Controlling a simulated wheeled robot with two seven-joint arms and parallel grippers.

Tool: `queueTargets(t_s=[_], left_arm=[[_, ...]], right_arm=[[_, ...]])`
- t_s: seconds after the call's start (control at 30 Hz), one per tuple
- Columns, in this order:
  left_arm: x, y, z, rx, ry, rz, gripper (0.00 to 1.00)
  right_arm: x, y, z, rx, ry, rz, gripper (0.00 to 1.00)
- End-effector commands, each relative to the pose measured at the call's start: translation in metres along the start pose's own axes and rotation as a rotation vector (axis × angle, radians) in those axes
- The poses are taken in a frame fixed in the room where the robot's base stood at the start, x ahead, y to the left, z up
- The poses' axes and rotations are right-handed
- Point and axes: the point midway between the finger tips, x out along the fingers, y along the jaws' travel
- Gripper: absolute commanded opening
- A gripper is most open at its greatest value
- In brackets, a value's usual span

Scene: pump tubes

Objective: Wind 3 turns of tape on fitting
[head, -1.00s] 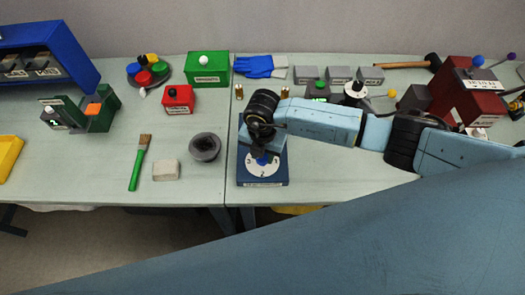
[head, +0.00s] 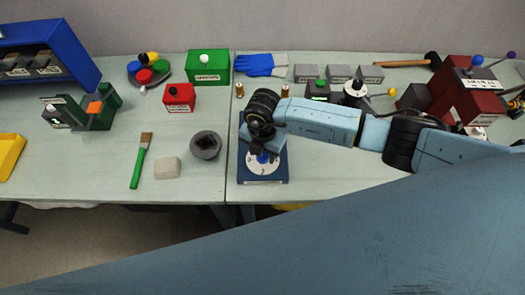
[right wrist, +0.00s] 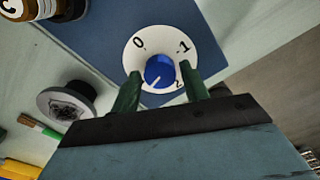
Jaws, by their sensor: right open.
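A dark blue box (head: 262,181) at the front edge of the table bears a white dial (head: 249,168) with a blue knob. In the right wrist view the dial (right wrist: 135,57) shows figures 0, 1 and 2; its lower left is hidden. My right gripper (head: 263,150) is just above the dial, pointing down. Its green fingers (right wrist: 158,88) are open, one on each side of the knob; I cannot tell whether they touch it. My left gripper is not in view. I cannot make out any tape.
A dark round cup (head: 205,145), a pale block (head: 167,168) and a green brush (head: 138,168) lie left of the box. Two small brass pieces (head: 239,90) stand behind it. A red machine (head: 465,97) with levers is at the right. The left front table is mostly clear.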

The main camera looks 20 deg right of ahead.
Motion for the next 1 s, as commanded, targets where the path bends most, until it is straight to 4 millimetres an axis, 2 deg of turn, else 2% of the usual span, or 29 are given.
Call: queueTargets(t_s=[0.2,0.37,0.53,0.77,1.0], left_arm=[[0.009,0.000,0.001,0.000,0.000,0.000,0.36],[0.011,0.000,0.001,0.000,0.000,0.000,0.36],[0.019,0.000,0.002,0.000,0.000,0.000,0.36],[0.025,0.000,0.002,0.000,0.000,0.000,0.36],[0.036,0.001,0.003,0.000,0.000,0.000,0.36]], right_arm=[[0.001,0.000,0.001,-0.236,-0.002,0.000,0.45],[0.001,0.000,0.001,-0.323,-0.002,0.000,0.45],[0.002,0.000,0.001,-0.514,-0.003,0.000,0.45],[0.001,0.000,0.001,-0.661,-0.002,0.000,0.45],[0.001,0.000,0.001,-0.901,-0.002,0.000,0.45]])
